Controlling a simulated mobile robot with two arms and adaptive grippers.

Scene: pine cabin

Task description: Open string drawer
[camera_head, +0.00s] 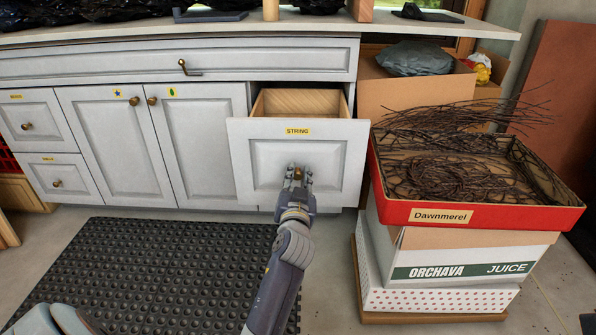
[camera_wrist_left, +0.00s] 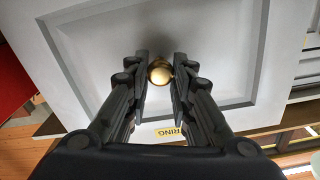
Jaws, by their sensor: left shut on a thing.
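The string drawer (camera_head: 252,158), a light grey front with a yellow STRING label (camera_head: 298,131), is pulled partway out of the cabinet. Its wooden inside shows behind the front. My left gripper (camera_head: 299,177) is at the middle of the front, shut on the round brass knob. In the left wrist view the brass knob (camera_wrist_left: 160,71) sits between the two fingers, and the label (camera_wrist_left: 168,132) shows partly behind a finger. My right gripper is not in view.
A red tray (camera_head: 398,212) of dark twigs stands on stacked boxes (camera_head: 470,262) close to the right of the drawer. A black rubber mat (camera_head: 150,262) lies on the floor in front. Other drawers and cabinet doors (camera_head: 110,140) to the left are shut.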

